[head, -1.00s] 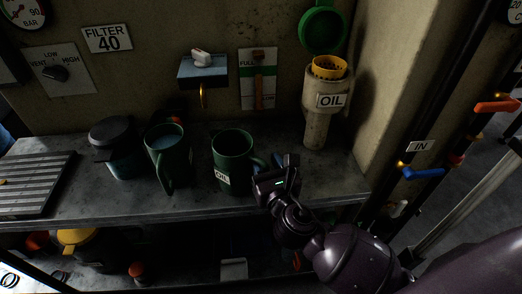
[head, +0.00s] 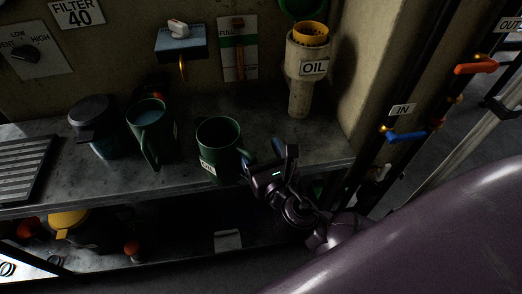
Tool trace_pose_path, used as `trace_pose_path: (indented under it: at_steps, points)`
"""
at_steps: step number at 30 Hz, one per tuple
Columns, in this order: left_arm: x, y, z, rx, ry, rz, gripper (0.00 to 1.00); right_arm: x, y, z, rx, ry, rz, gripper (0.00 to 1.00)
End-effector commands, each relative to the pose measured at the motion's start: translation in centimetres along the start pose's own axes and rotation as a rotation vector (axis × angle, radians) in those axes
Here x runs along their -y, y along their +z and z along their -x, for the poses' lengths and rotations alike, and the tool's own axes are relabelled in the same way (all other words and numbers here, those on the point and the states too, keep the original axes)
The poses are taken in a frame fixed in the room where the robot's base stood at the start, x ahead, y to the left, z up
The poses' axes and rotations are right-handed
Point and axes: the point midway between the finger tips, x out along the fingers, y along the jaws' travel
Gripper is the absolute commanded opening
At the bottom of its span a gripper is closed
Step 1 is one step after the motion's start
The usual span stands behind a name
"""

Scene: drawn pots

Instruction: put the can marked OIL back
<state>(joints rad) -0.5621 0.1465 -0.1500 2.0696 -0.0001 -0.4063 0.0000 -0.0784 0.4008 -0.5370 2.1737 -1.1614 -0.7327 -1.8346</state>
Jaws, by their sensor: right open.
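The can marked OIL (head: 219,138) is a dark green, open-topped can with a white label low on its front. It stands upright on the grey shelf, with its handle on its right side. My right gripper (head: 267,157) is open just right of the can, close to the handle. I cannot tell whether a finger touches the handle, and nothing shows held in the jaws. A pale funnel-like filler (head: 299,78) labelled OIL, with a yellow strainer in its top, stands at the back right. My left gripper is not in view.
Another green can (head: 148,122) with bluish liquid and a dark lidded pot (head: 93,122) stand to the left. A ribbed grate (head: 20,170) lies at the far left. A blue box (head: 181,43) hangs on the wall. Blue (head: 407,137) and orange (head: 475,66) valve levers are at right.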

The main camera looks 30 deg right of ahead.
Motion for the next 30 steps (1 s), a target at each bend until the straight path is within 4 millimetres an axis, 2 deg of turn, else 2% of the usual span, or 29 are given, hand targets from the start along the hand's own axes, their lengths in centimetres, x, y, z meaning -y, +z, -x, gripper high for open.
trace_pose_path:
  at_steps: [1, 5, 16, 20, 30]
  points:
    - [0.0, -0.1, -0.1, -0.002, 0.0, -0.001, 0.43, 0.0, 0.1, 0.0, 0.001, 0.001, -0.001, 0.8]
    - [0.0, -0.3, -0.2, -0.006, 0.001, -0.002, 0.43, 0.0, 0.0, 0.0, 0.001, 0.001, -0.001, 1.0]
    - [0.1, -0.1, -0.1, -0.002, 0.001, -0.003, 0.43, 0.0, 0.0, 0.6, 0.0, 0.001, -0.002, 1.0]
    - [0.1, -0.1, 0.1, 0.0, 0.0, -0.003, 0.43, 0.0, 0.0, 2.1, -0.002, 0.001, -0.002, 1.0]
    - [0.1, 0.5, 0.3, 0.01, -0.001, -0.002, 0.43, 0.0, 0.0, 7.7, -0.002, 0.001, -0.002, 1.0]
